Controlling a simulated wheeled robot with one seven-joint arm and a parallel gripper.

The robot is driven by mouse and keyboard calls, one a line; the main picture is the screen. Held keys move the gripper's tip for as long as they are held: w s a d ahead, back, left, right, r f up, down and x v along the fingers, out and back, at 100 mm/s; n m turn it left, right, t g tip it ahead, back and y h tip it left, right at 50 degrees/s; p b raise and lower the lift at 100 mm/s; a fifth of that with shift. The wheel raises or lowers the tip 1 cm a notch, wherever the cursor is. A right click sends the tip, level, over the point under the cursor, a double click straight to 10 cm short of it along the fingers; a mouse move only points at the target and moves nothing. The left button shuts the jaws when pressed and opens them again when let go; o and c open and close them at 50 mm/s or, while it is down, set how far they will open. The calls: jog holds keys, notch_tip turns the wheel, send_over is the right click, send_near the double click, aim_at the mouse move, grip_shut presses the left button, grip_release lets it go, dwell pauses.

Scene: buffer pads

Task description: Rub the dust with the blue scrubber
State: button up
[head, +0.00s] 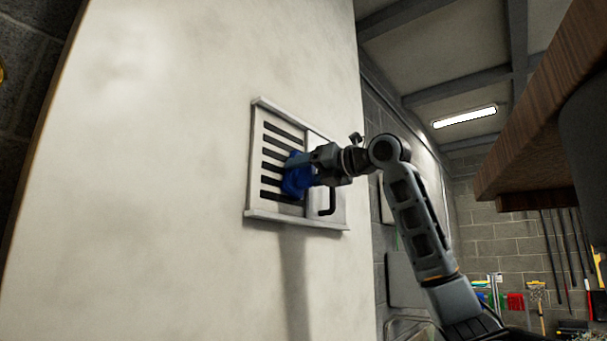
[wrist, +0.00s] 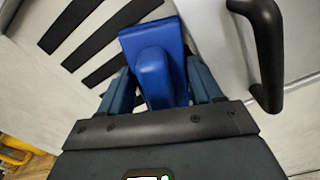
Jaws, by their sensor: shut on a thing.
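My gripper (head: 312,168) is shut on the blue scrubber (head: 295,178) and holds it up at a slatted vent (head: 270,207) in a pale wall. In the wrist view the scrubber (wrist: 155,62) sits between the two fingers of my gripper (wrist: 160,88), its flat pad toward the vent. The pad overlaps the dark slots at their right ends. I cannot tell whether it touches the surface. No separate patch of dust can be made out on the vent; the scrubber and gripper hide part of it.
A dark handle (head: 329,199) on the vent's sliding panel is close to the right of my gripper; it also shows in the wrist view (wrist: 268,50). A wooden shelf (head: 540,110) overhangs at the right. The pale wall (head: 150,170) left of the vent is clear.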

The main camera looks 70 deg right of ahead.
aim_at(268, 166)
jog(key=shift+s+a, duration=0.2)
jog(key=shift+s, duration=0.1)
jog(key=shift+w+a+b, duration=0.25)
jog(key=shift+w+a, duration=0.2)
jog(key=shift+a, duration=0.9)
jog(key=shift+w+a+b, duration=0.3)
jog(key=shift+w+a, duration=0.15)
jog(key=shift+a, duration=0.85)
jog(key=shift+w+a+b, duration=0.25)
jog(key=shift+w+a, duration=0.2)
jog(key=shift+a, duration=0.9)
jog(key=shift+b+v, duration=0.3)
jog(key=shift+v, duration=2.7)
jog(key=v, duration=0.3)
